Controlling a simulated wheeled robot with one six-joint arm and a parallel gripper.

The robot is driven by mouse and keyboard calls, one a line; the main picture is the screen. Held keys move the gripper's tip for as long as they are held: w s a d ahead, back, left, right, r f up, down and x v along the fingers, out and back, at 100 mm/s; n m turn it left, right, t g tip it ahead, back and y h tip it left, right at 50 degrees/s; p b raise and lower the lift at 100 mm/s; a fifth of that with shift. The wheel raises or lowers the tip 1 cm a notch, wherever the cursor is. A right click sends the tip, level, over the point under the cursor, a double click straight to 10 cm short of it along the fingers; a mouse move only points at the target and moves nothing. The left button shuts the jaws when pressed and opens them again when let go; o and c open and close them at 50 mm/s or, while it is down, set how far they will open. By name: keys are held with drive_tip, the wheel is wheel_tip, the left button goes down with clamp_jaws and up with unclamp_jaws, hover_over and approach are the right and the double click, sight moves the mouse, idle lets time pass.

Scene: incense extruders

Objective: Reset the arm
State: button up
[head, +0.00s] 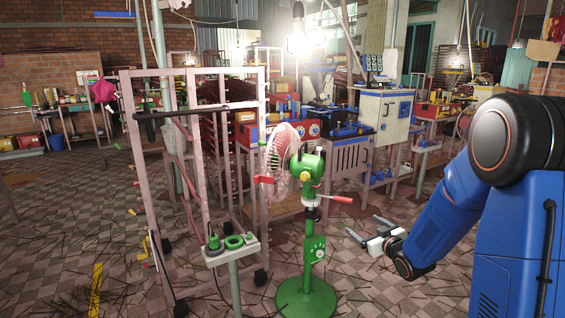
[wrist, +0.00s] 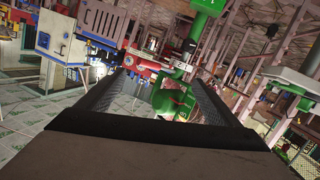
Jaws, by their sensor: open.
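My gripper (head: 368,233) is at the right in the head view, at the end of my blue arm. Its two fingers are apart and point left, with nothing between them. In the wrist view my gripper (wrist: 165,95) shows its two dark fingers spread, with a gap between. The green pedestal fan (head: 306,250) stands upright to the left of my gripper, apart from it. The green fan also shows beyond the fingers in the wrist view (wrist: 177,100).
A pink metal rack (head: 128,150) on casters stands left of the fan. A small post with a grey top (head: 215,255) holds green parts. Machines and a white-blue cabinet (head: 385,110) stand behind. Thin sticks litter the tiled floor. A hanging lamp (head: 298,35) glows above.

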drive_tip(key=s+d+r+m+g+h, duration=0.2)
drive_tip(key=s+r+h, duration=0.15)
drive_tip(key=s, duration=0.55)
drive_tip(key=s+d+r+m+g+h, duration=0.1)
drive_tip(key=s+r+m+g+h, duration=0.15)
drive_tip(key=s+r, duration=0.45)
drive_tip(key=s+a+f+g+y, duration=0.1)
drive_tip(key=s+a+g, duration=0.1)
drive_tip(key=s, duration=1.3)
drive_tip(key=s+a+f+m+g+y, duration=0.1)
drive_tip(key=s+g, duration=0.3)
drive_tip(key=s, duration=1.1)
drive_tip(key=shift+s+a, duration=0.4)
drive_tip(key=shift+a, duration=0.1)
